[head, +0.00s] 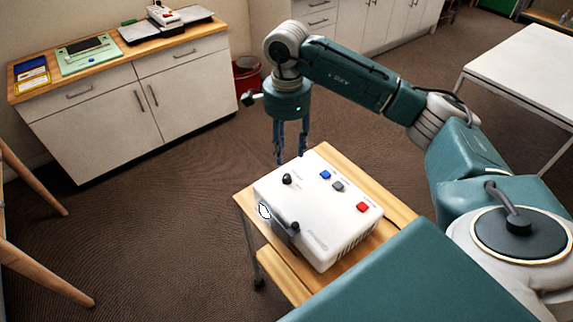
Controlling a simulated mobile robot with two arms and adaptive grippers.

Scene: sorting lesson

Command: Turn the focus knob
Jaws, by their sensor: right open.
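A white projector-like box (325,232) stands on a small wooden cart. A round black knob (287,179) stands up from its top near the left corner. A second dark knob or lever (294,227) sits at its front left edge. The small labels are too blurred to read, so I cannot tell which one is the focus knob. My right gripper (290,158) points down, open and empty, just beyond the box's far left edge. It appears apart from both knobs. My left gripper is not in view.
Blue (325,174), grey (338,186) and red (362,207) buttons sit on the box top. The wooden cart (402,212) has little bare room around the box. A white cabinet (140,105) stands far left, a white table (520,65) far right. Open carpet lies left of the cart.

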